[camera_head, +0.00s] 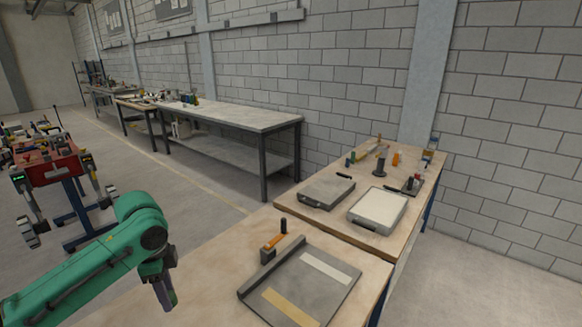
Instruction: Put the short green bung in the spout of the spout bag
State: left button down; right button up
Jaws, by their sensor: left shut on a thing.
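My left gripper (165,290) hangs at the end of my green left arm, pointing down beside the left edge of the near table (215,285). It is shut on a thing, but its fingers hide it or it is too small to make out. I cannot pick out the short green bung or the spout bag in this view. My right gripper is not in view.
A grey tray (318,284) with a raised left wall lies on the near table, with an orange-handled tool (273,243) behind it. A dark case (326,191) and a pale-topped case (378,207) lie on the farther table. A red cart (55,170) stands at left.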

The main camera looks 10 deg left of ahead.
pick_arm(q)
jog(key=s+d+f+n, duration=0.2)
jog(key=d+f+n, duration=0.3)
jog(key=d, duration=0.4)
jog(key=s+d+f+n, duration=0.2)
jog(key=d+f+n, duration=0.3)
jog(key=d+n, duration=0.2)
jog(key=shift+s+d, duration=0.15)
jog(key=shift+d, duration=0.8)
